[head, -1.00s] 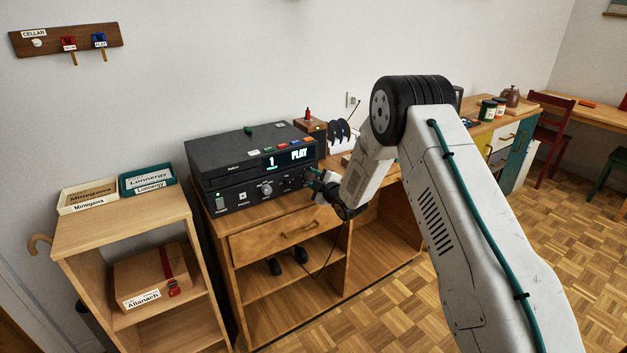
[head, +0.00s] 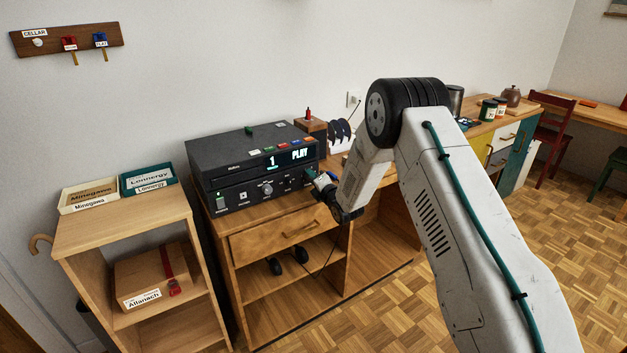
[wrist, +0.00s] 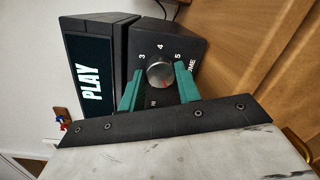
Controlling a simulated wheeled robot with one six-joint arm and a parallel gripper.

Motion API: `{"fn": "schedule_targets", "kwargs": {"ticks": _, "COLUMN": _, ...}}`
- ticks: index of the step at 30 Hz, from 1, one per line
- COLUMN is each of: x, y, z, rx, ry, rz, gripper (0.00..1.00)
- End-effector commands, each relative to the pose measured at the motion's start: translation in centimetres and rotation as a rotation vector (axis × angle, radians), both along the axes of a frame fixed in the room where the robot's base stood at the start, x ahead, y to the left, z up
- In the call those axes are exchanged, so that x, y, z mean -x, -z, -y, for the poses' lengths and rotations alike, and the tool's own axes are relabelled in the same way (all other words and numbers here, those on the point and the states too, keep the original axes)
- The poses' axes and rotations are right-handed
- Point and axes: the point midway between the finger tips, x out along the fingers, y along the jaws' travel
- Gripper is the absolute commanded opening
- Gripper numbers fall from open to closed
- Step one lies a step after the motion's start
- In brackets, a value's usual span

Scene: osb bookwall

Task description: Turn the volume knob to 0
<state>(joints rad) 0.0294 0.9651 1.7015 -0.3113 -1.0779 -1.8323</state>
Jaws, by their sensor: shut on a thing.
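The volume knob (wrist: 160,73) is a round silver knob on the dark front panel of the lower player unit (wrist: 180,48). In the wrist view it sits between my gripper's (wrist: 160,84) two teal fingers, which are shut on it from both sides. A small reddish mark shows near the knob's lower edge. The figures 3, 4 and 5 stand around it; the "VOLUME" label is partly covered by a finger. In the head view my gripper (head: 314,180) is at the right end of the black player (head: 232,198), and it hides the volume knob there.
The upper unit's display (head: 290,157) reads "1 PLAY". Another silver knob (head: 266,188) is mid-panel. The player stands on a wooden cabinet (head: 285,235) with a drawer. A lower shelf (head: 120,222) with two trays is at left.

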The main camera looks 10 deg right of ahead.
Motion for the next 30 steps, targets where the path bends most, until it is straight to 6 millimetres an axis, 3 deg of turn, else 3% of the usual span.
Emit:
{"fn": "schedule_targets", "kwargs": {"ticks": 12, "x": 0.11, "y": 0.28, "z": -0.13, "rx": 0.174, "ry": -0.001, "rz": 0.051, "gripper": 0.1}}
{"fn": "schedule_targets", "kwargs": {"ticks": 28, "x": 0.12, "y": 0.32, "z": -0.12, "rx": 0.196, "ry": -0.003, "rz": 0.058, "gripper": 0.1}}
{"fn": "schedule_targets", "kwargs": {"ticks": 29, "x": 0.12, "y": 0.32, "z": -0.12, "rx": 0.196, "ry": -0.003, "rz": 0.058, "gripper": 0.36}}
{"fn": "schedule_targets", "kwargs": {"ticks": 30, "x": 0.12, "y": 0.32, "z": -0.12, "rx": 0.196, "ry": -0.003, "rz": 0.058, "gripper": 0.47}}
